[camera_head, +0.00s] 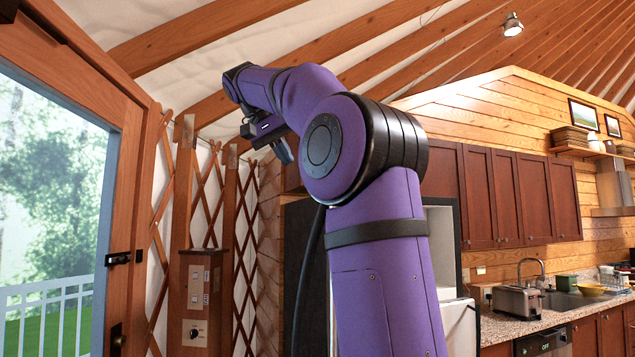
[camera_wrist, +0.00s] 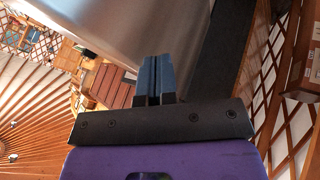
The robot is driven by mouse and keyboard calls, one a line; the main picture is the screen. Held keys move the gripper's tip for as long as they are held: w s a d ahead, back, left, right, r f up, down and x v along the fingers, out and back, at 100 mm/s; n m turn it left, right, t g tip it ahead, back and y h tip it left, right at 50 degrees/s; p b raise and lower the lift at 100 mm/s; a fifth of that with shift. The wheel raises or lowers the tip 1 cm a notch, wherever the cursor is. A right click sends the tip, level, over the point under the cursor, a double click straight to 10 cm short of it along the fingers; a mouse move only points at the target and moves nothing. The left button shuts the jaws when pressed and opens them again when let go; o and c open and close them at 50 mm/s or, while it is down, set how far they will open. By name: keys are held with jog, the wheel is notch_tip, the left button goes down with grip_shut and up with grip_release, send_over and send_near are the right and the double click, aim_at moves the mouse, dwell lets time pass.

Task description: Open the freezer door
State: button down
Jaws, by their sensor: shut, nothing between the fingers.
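My gripper (camera_head: 284,152) is raised high, left of my arm's elbow, with its fingers pointing down. In the wrist view its two blue-grey fingers (camera_wrist: 157,62) are together, with nothing between them. A large smooth grey metal surface (camera_wrist: 185,25), which looks like part of the fridge-freezer, lies beyond the fingertips, with a dark strip along its right side. In the head view my arm hides most of the fridge-freezer (camera_head: 441,245). A pale, dark-edged part of it shows right of my arm. I cannot make out a handle or tell how the freezer door stands.
A wooden post with switches (camera_head: 197,300) and a lattice wall (camera_head: 245,240) stand at the left, beside a glazed door (camera_head: 50,180). A counter (camera_head: 530,325) with a toaster (camera_head: 517,300) and sink runs along the right, under dark red cabinets (camera_head: 520,195).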

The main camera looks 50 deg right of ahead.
jog(key=s+d+f, duration=0.4)
jog(key=d+f, duration=0.1)
jog(key=d, duration=0.1)
jog(key=shift+s+d+f, duration=0.2)
jog(key=shift+d+f, duration=0.05)
jog(key=shift+f, duration=0.1)
jog(key=shift+s, duration=0.1)
jog(key=s+d, duration=0.6)
jog(key=s, duration=0.2)
jog(key=shift+s+d, duration=0.25)
jog(key=shift+s, duration=0.15)
